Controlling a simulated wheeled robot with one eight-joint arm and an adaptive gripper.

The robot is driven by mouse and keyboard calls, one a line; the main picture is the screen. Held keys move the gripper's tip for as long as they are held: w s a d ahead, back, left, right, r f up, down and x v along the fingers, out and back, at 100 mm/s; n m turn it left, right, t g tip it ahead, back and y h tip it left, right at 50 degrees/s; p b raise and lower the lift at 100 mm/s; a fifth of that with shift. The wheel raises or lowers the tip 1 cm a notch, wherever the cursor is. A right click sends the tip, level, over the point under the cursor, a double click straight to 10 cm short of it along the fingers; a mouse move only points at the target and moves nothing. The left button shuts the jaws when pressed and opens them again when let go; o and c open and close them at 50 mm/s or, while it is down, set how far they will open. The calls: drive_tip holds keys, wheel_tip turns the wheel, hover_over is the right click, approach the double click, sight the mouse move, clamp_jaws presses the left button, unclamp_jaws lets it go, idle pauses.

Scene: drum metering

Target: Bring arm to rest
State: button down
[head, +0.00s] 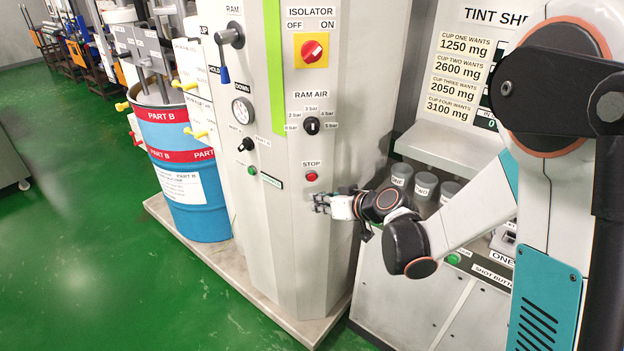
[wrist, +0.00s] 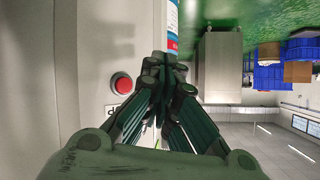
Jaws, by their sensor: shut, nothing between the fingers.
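My gripper (head: 322,203) is in front of the grey cabinet panel (head: 290,235), just below and right of the red STOP button (head: 311,176). In the wrist view my gripper (wrist: 172,62) has its fingers together with nothing between them. The red button (wrist: 121,84) shows to the left of the fingers there, apart from them. My arm comes in from the right of the head view, bent at the elbow. Whether the gripper touches the panel cannot be told.
A blue drum (head: 190,185) marked PART B stands left of the cabinet. The panel carries an isolator switch (head: 311,51), a RAM AIR knob (head: 312,126) and a lever (head: 228,38). Cups (head: 401,174) stand on the tint shelf at right. Green floor (head: 80,220) is clear at left.

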drive_tip(key=s+d+r+m+h, duration=0.2)
drive_tip(key=s+d, duration=0.4)
drive_tip(key=s, duration=0.3)
drive_tip(key=s+d+r+m+g+h, duration=0.1)
drive_tip(key=s+d+r+h, duration=0.3)
drive_tip(key=s, duration=0.6)
drive_tip(key=s+d+r+m+h, duration=0.2)
drive_tip(key=s+d+r, duration=0.3)
drive_tip(key=s+d, duration=0.3)
drive_tip(key=shift+s+d+m+g+h, duration=0.2)
drive_tip(key=shift+s+m+g+h, duration=0.3)
drive_tip(key=shift+s, duration=0.45)
drive_tip(key=c, duration=2.3)
unclamp_jaws()
